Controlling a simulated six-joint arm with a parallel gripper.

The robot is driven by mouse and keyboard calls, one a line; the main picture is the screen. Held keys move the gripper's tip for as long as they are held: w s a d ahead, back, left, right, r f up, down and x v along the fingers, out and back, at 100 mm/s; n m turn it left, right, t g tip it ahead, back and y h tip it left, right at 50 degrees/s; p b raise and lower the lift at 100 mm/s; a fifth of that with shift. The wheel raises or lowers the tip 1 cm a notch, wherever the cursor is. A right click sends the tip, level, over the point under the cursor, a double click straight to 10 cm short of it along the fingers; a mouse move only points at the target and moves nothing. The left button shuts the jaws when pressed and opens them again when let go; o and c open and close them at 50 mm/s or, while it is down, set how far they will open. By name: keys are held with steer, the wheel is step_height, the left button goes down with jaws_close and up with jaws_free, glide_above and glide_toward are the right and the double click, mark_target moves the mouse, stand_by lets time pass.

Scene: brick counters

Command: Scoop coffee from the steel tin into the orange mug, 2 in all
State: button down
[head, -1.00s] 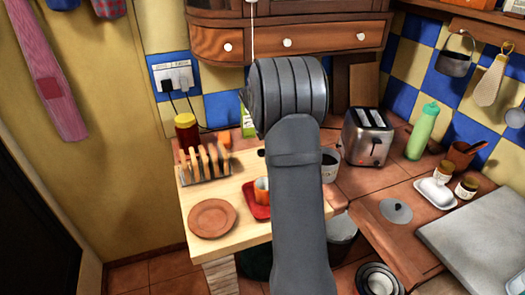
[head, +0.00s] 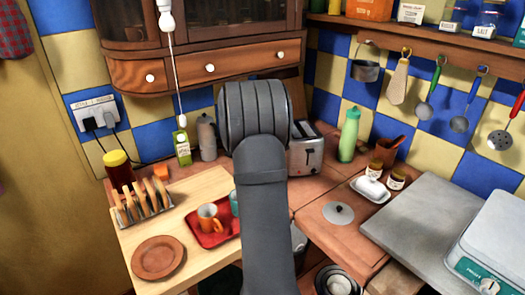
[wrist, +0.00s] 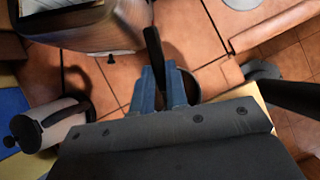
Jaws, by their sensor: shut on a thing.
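The orange mug (head: 208,217) stands upright on a red tray (head: 203,240) on the light wooden board in the head view. In the wrist view, my gripper (wrist: 163,78) is shut on a dark, thin handle (wrist: 153,45), which looks like the scoop's. The scoop's bowl is not clear. A dark round opening with a pale rim (wrist: 194,86), partly behind the fingers, may be the steel tin. My arm hides the tin and my gripper in the head view. I cannot tell whether the scoop holds coffee.
The toaster (head: 306,155) stands behind my arm and shows close by in the wrist view (wrist: 85,28). A teal cup (head: 234,203) is beside the orange mug. A toast rack (head: 145,206) and a brown plate (head: 158,257) are at left. A grey lid (head: 338,213) lies on the right counter.

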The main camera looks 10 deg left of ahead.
steer(key=h, duration=0.1)
steer(key=a+f+t+h, duration=0.1)
steer(key=shift+s+a+f+t+h, duration=0.2)
steer(key=shift+s+t+h, duration=0.1)
steer(key=shift+s+h, duration=0.1)
steer(key=h, duration=0.1)
steer(key=a+f+t+h, duration=0.1)
steer(key=t+h, duration=0.1)
steer(key=shift+s+a+f, duration=0.2)
steer(key=shift+s+f, duration=0.05)
steer(key=shift+s, duration=0.1)
steer(key=shift+f, duration=2.2)
steer(key=shift+w+d+r+g+y, duration=0.15)
steer(key=shift+r+g+y, duration=0.15)
steer(key=shift+r, duration=0.5)
steer(key=shift+d+r+g+y, duration=0.2)
steer(key=shift+r+y, duration=0.15)
steer(key=shift+r, duration=0.4)
steer(key=shift+w+d+r+g+y, duration=0.1)
steer(key=shift+d+r+g+y, duration=0.2)
steer(key=shift+r, duration=0.5)
steer(key=r+y, duration=0.1)
steer(key=r+g+y, duration=0.1)
steer(key=y, duration=0.1)
steer(key=w+d+r+g+y, duration=0.1)
steer(key=shift+d+y, duration=0.1)
steer(key=shift+y, duration=0.15)
